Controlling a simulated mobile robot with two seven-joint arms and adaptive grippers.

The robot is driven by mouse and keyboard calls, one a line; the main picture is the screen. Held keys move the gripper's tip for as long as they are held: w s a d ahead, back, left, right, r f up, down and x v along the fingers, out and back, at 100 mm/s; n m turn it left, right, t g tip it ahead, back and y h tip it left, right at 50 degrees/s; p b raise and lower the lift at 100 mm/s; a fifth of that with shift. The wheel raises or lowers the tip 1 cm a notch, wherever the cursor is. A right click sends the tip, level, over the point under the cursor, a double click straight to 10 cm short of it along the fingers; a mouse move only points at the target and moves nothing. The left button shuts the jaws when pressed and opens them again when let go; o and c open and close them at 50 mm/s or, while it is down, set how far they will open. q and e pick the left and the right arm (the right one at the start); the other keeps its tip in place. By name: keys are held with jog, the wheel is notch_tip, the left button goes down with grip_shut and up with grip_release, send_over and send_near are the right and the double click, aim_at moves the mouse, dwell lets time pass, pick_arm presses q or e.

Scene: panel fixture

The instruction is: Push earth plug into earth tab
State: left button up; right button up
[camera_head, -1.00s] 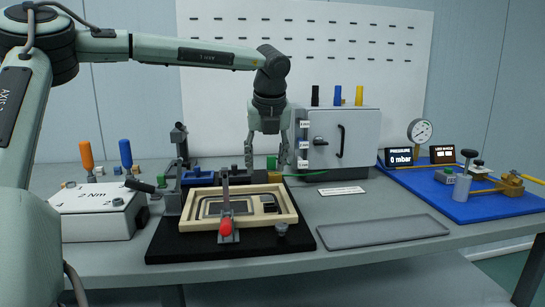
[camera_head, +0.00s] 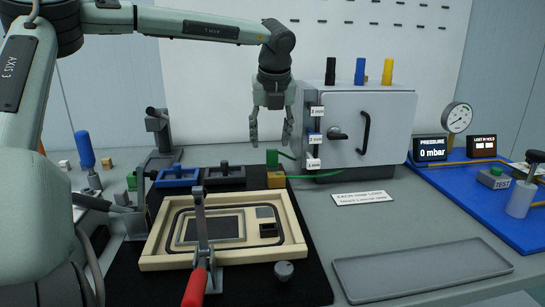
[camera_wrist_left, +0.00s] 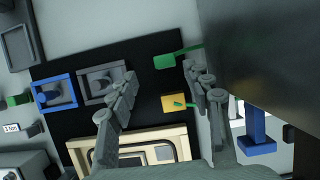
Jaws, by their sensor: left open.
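A green block (camera_head: 272,157), apparently the earth plug, stands at the back of the black mat beside the grey cabinet. A thin green lead runs from it towards the cabinet. A yellow block (camera_head: 276,180), apparently the earth tab, sits just in front of it, with a green strand at its right side. In the left wrist view the green block (camera_wrist_left: 165,62) and the yellow block (camera_wrist_left: 175,102) are apart. My left gripper (camera_head: 270,140) is open and empty, pointing down above and around the green block's line of sight. Contact is not visible. My right gripper is out of view.
A wooden frame (camera_head: 152,263) with a red-handled clamp (camera_head: 197,285) lies in front. Blue (camera_head: 178,177) and grey (camera_head: 225,174) holders stand left of the blocks. The cabinet (camera_head: 385,120) stands close on the right. A grey tray (camera_head: 420,268) is empty.

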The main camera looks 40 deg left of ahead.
aim_at(272, 150)
pick_arm(q)
jog(key=shift+w+a+f, duration=0.1)
jog(key=shift+w+f, duration=0.05)
jog(key=shift+f, duration=0.35)
jog(key=x, duration=0.2)
jog(key=p+x, duration=0.1)
jog(key=x, duration=0.2)
jog(key=shift+w, duration=0.35)
jog(key=shift+r, duration=0.1)
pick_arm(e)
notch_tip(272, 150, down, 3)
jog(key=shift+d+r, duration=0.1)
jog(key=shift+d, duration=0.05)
pick_arm(q)
jog(key=shift+c, duration=0.6)
jog(key=c, duration=1)
jog(key=shift+r, duration=0.1)
